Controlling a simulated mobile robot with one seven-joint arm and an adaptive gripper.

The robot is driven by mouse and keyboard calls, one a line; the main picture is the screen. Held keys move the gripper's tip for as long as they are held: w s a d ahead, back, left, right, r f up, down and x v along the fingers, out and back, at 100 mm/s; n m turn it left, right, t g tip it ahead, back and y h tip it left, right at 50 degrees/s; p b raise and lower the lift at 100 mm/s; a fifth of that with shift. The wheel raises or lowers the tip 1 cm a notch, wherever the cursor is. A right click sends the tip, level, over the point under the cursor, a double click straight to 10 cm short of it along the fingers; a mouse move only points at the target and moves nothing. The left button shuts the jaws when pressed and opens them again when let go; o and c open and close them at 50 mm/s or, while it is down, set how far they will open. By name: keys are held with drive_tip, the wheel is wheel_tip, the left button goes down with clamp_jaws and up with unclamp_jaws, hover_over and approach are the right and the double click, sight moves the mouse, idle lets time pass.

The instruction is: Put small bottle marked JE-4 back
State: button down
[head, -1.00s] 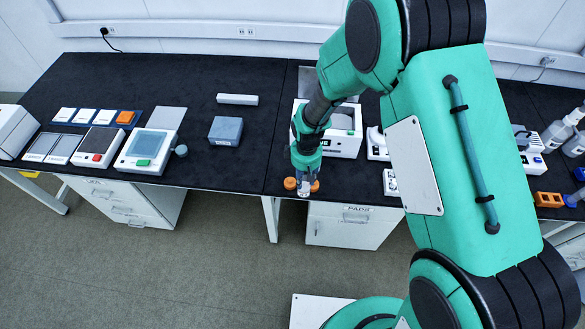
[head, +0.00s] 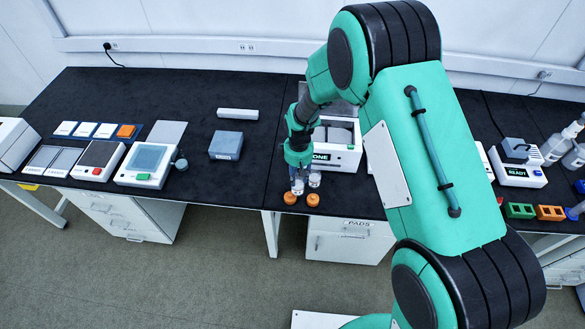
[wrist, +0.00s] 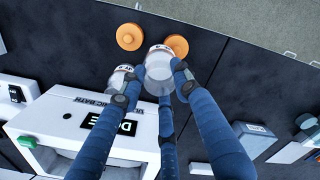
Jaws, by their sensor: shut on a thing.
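My gripper (wrist: 155,80) is shut on a small clear bottle (wrist: 159,66) with a whitish top; its label is too small to read surely. In the head view my gripper (head: 298,182) holds it low at the bench's front edge, behind the orange caps. A second small clear bottle (wrist: 122,78) stands close beside the held one, by one finger; in the head view it is just right of the gripper (head: 315,179). Whether the held bottle touches the bench I cannot tell.
Two orange caps (head: 290,198) (head: 312,199) lie at the front edge. The white ultrasonic bath (head: 342,157), its display reading DONE, stands right behind. A blue-grey block (head: 226,145) lies left. Bench between block and gripper is clear. My arm hides part of the right side.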

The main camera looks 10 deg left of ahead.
drive_tip(key=w+a, duration=0.3)
drive_tip(key=w, duration=0.4)
drive_tip(key=shift+f, duration=0.3)
drive_tip(key=shift+w, duration=0.1)
drive_tip(key=shift+f, duration=1.75)
drive_tip(key=shift+f, duration=0.15)
drive_tip(key=c, duration=1.3)
unclamp_jaws()
wheel_tip(320, 180, up, 12)
drive_tip(key=shift+r, duration=0.15)
drive_tip(key=shift+d, duration=0.1)
